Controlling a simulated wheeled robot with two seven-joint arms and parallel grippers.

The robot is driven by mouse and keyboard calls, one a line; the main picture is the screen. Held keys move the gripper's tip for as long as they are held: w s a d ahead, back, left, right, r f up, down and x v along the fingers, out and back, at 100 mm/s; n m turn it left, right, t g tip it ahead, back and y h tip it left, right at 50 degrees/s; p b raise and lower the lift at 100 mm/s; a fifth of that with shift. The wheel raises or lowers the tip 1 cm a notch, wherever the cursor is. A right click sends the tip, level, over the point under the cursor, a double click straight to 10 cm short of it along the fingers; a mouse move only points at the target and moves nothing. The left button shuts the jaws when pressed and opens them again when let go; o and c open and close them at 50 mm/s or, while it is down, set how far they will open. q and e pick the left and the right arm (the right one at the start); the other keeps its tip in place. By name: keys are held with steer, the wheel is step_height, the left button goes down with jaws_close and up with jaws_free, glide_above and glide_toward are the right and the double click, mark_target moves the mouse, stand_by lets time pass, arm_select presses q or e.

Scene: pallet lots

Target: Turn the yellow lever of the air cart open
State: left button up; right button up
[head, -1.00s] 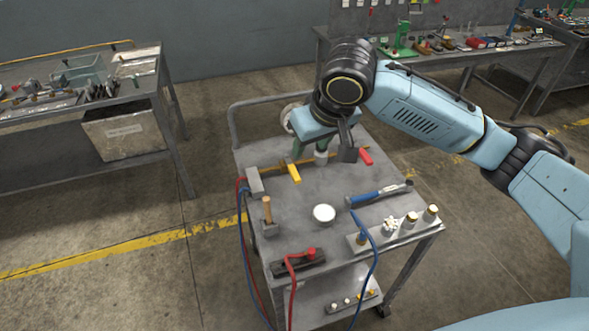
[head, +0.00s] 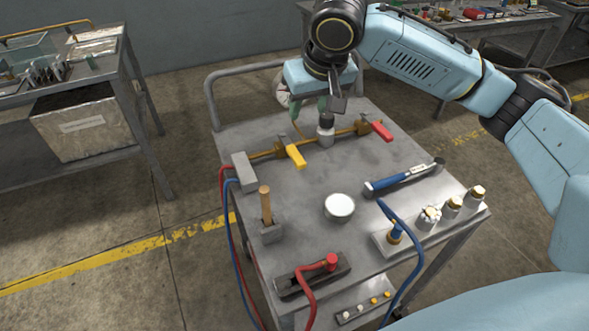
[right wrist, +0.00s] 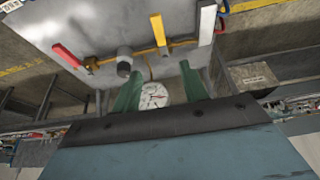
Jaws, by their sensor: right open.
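The cart (head: 300,184) is grey and carries a brass pipe (head: 265,153) across its rear part. The yellow lever (head: 294,154) is on the pipe's left half and points toward the front of the cart. It also shows in the right wrist view (right wrist: 158,30). A red lever (head: 382,131) is at the pipe's right end. My right gripper (head: 309,104) is open and empty above the rear of the cart, behind the yellow lever and apart from it. Its green fingers (right wrist: 160,74) frame a round white gauge (right wrist: 153,95) in the wrist view. My left gripper is out of view.
A hammer (head: 266,220), white round tin (head: 339,206), blue-handled tool (head: 395,180) and red-hosed fitting (head: 325,265) are on the cart top. A grey block (head: 243,170) is at the pipe's left end. A workbench (head: 75,80) stands left, with floor between.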

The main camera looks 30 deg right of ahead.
step_height(320, 180, down, 4)
steer(key=r+b, duration=0.1)
steer(key=b, duration=0.1)
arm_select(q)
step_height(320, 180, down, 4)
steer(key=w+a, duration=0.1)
arm_select(e)
steer(key=b, duration=0.4)
glide_toward(297, 156)
steer(key=x, duration=0.7)
steer(key=shift+w+f+b, duration=0.25)
steer(key=shift+f+b, duration=0.1)
steer(key=shift+f, duration=0.25)
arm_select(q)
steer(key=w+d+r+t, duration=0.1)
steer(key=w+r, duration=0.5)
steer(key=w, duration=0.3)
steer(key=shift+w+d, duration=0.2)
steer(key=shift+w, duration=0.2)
arm_select(e)
jaws_close()
